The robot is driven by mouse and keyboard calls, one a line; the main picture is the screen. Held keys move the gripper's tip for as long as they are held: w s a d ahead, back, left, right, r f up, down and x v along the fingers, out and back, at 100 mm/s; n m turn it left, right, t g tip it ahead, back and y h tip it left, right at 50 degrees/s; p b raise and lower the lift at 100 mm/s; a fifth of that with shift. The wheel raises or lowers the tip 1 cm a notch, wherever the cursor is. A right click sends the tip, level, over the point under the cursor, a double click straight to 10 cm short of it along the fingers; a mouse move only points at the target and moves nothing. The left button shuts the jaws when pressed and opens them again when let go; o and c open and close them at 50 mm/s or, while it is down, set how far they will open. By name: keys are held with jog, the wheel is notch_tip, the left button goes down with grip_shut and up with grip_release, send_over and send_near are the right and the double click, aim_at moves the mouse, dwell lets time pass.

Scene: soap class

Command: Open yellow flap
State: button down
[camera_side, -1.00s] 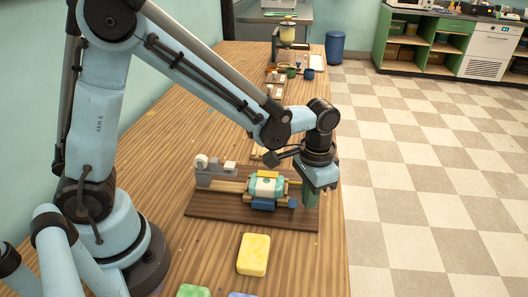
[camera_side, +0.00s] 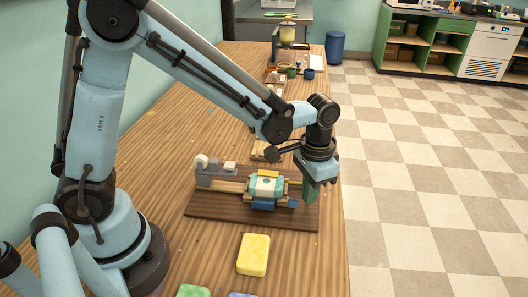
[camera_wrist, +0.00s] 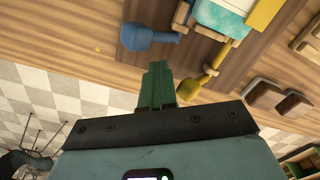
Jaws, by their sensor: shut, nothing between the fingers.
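The yellow flap (camera_side: 268,174) sits on the far side of a white and teal barrel-like piece (camera_side: 268,186) on a wooden board (camera_side: 225,207). It also shows at the top right of the wrist view (camera_wrist: 265,12). A yellow knob-ended handle (camera_wrist: 208,80) sticks out toward my gripper. A blue flap (camera_side: 262,205) is on the near side, with a blue handle (camera_wrist: 148,37). My gripper (camera_side: 311,194) is at the right end of the board, beside the handles. Its green fingers (camera_wrist: 157,72) are together and empty, apart from the yellow handle in the wrist view.
A grey stand with a white roll (camera_side: 202,161) is at the board's left end. A yellow soap bar (camera_side: 254,254) lies in front, with green (camera_side: 194,291) and blue pieces at the bottom edge. The table's right edge is close to my gripper.

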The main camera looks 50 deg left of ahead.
jog(key=shift+w+a+r, duration=0.25)
jog(key=shift+w+a, duration=0.2)
jog(key=shift+w, duration=0.05)
jog(key=shift+w+a, duration=0.2)
jog(key=shift+w+a+r, duration=0.25)
jog(key=shift+w+a, duration=0.1)
jog(key=shift+a, duration=0.05)
dwell(0.4)
jog(key=shift+w+a, duration=0.1)
jog(key=shift+w+a+r, duration=0.1)
jog(key=shift+w+a, duration=0.4)
dwell(0.4)
